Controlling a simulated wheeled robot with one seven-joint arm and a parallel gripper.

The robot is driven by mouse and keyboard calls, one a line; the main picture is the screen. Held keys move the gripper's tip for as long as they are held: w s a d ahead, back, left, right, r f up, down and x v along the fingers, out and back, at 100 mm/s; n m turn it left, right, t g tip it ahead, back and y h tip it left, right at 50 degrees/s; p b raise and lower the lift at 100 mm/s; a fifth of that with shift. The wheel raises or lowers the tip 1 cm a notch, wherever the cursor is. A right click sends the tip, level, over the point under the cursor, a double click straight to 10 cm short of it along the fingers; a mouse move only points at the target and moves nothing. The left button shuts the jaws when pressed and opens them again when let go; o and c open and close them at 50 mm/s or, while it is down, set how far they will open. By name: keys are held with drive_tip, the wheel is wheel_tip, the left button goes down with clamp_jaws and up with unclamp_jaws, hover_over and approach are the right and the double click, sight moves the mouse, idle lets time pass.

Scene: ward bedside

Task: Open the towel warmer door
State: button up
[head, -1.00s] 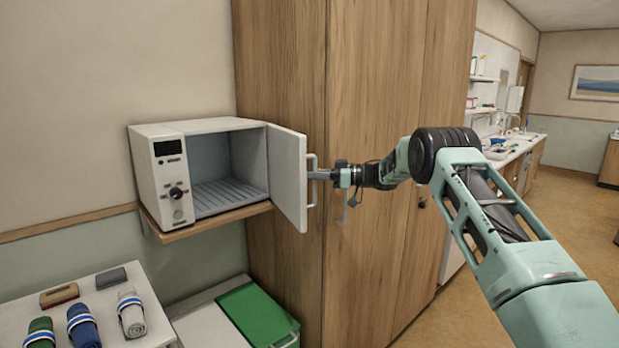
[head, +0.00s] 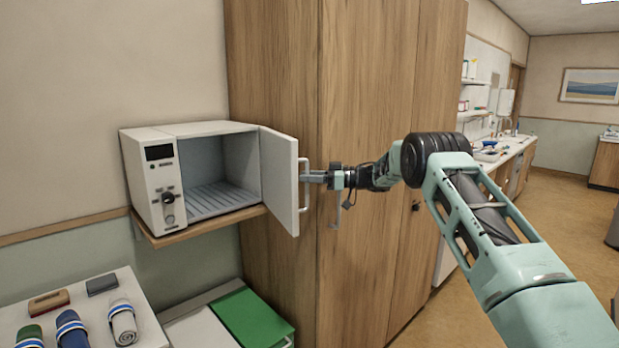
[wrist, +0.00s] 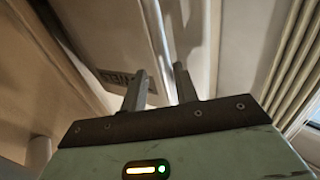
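The towel warmer (head: 153,197) is a white box on a wall shelf, with a dark display and a knob on its front. Its door (head: 279,182) is swung wide open to the right, and the ribbed empty inside shows. The door's upright bar handle (head: 304,202) is on the outer face near the free edge. My gripper (head: 308,176) is at this handle, reaching in from the right. In the wrist view my gripper's fingers (wrist: 160,74) stand apart, with the handle bar (wrist: 160,38) running between them. A gap shows beside the bar.
A tall wooden cupboard (head: 365,90) stands close behind the door and my arm. Below left, a white table (head: 75,288) holds rolled towels (head: 122,320) and small blocks. A green-lidded bin (head: 250,318) stands under the warmer. Open floor lies to the right.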

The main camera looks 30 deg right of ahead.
drive_tip(key=b+v, duration=0.7)
drive_tip(key=v, duration=1)
drive_tip(key=shift+d, duration=0.25)
